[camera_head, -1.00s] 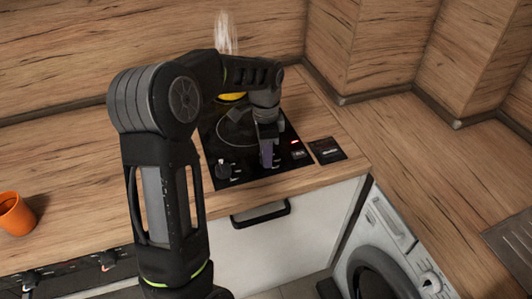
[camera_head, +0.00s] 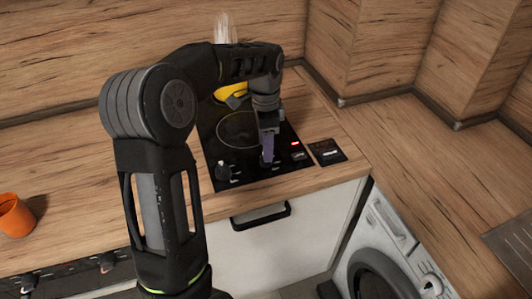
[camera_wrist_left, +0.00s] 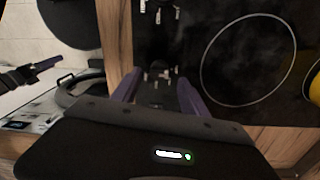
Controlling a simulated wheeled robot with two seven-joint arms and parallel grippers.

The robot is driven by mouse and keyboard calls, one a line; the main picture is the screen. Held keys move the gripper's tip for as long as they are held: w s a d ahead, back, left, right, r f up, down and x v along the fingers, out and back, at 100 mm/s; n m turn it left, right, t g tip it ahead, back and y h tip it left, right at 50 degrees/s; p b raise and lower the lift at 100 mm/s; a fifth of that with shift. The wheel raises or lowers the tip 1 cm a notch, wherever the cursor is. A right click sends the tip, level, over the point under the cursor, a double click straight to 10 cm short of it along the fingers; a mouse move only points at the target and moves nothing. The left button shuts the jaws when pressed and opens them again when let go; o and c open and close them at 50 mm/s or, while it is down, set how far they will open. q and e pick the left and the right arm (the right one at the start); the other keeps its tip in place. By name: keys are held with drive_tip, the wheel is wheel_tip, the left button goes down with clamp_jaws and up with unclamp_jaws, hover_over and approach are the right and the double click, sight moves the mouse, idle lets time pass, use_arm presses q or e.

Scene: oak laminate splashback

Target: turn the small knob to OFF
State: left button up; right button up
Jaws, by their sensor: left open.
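A black glass hob (camera_head: 210,141) is set in the wooden counter. A dark knob (camera_head: 222,172) stands at its front left corner. My left gripper (camera_head: 268,158) points down over the hob's front strip, right of that knob. In the left wrist view its purple fingers (camera_wrist_left: 156,82) are apart, with pale marks and small dark shapes on the hob between and beyond them. The small knob is not clearly distinguishable there, and contact cannot be told. My right gripper (camera_wrist_left: 45,66) shows partly at the left edge of the wrist view; its opening is unclear.
A red display (camera_head: 295,143) glows at the hob's right, near a dark panel (camera_head: 327,151). An orange cup (camera_head: 15,215) stands far left. A washing machine (camera_head: 392,232) is at lower right.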

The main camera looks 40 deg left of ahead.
use_arm(q)
wheel_tip(320, 180, up, 4)
drive_tip(key=shift+r, duration=0.1)
idle(0.6)
